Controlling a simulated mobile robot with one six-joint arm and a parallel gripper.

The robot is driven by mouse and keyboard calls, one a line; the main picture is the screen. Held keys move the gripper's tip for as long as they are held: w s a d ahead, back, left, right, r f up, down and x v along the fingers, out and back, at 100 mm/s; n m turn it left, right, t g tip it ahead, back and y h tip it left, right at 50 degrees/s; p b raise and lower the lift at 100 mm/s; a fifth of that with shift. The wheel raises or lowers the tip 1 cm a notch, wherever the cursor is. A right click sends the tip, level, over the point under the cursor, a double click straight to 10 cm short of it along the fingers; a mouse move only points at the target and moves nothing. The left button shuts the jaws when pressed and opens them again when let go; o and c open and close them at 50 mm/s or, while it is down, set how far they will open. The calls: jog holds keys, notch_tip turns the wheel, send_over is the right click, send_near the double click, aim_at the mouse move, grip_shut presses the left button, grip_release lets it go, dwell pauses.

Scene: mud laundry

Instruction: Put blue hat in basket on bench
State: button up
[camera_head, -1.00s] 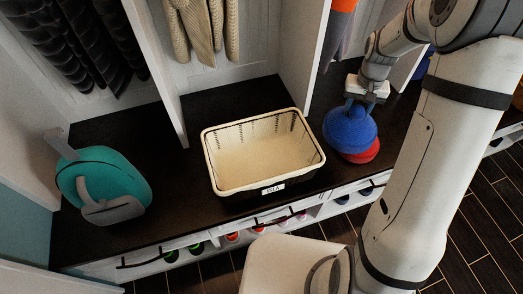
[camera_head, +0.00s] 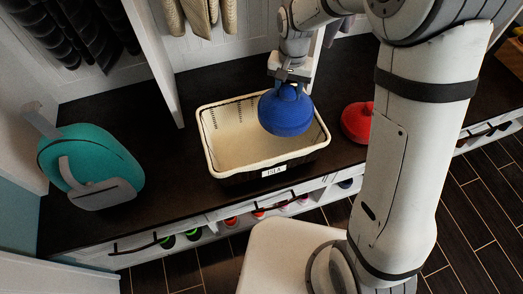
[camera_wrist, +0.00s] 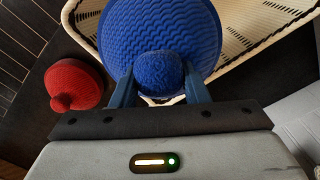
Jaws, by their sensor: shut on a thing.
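The blue hat (camera_head: 286,112) hangs from my gripper (camera_head: 290,80), which is shut on its pompom. In the head view the hat appears over the right part of the basket (camera_head: 222,166), a cream-lined basket with a name label on the bench. In the wrist view the hat (camera_wrist: 163,30) fills the upper middle, with its pompom between the two fingers of my gripper (camera_wrist: 158,84). The basket rim (camera_wrist: 84,22) shows behind the hat there. The hat hides part of the basket's inside, and the visible inside is empty.
A red hat (camera_head: 357,122) lies on the dark bench (camera_head: 170,215) to the right of the basket; it also shows in the wrist view (camera_wrist: 76,84). A teal bag (camera_head: 92,165) stands at the left. White dividers (camera_head: 155,60) rise behind. Shoes sit in cubbies below.

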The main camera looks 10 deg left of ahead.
aim_at(262, 111)
jog(key=s+a+f, duration=0.1)
jog(key=a, duration=0.1)
jog(key=s+a+f+b, duration=0.1)
jog(key=a, duration=0.1)
jog(key=s+a+f+b, duration=0.1)
jog(key=a, duration=0.1)
jog(key=shift+s, duration=0.35)
jog(key=f, duration=0.1)
jog(key=f+b, duration=0.1)
jog(key=f, duration=0.3)
jog(key=shift+s+a+f+b, duration=0.2)
jog(key=shift+s+b, duration=0.05)
jog(key=shift+b, duration=0.15)
jog(key=shift+f+b, duration=0.55)
jog(key=shift+f, duration=1.8)
jog(key=shift+f, duration=0.1)
jog(key=shift+f, duration=0.15)
jog(key=o, duration=1.2)
jog(key=shift+o, duration=0.2)
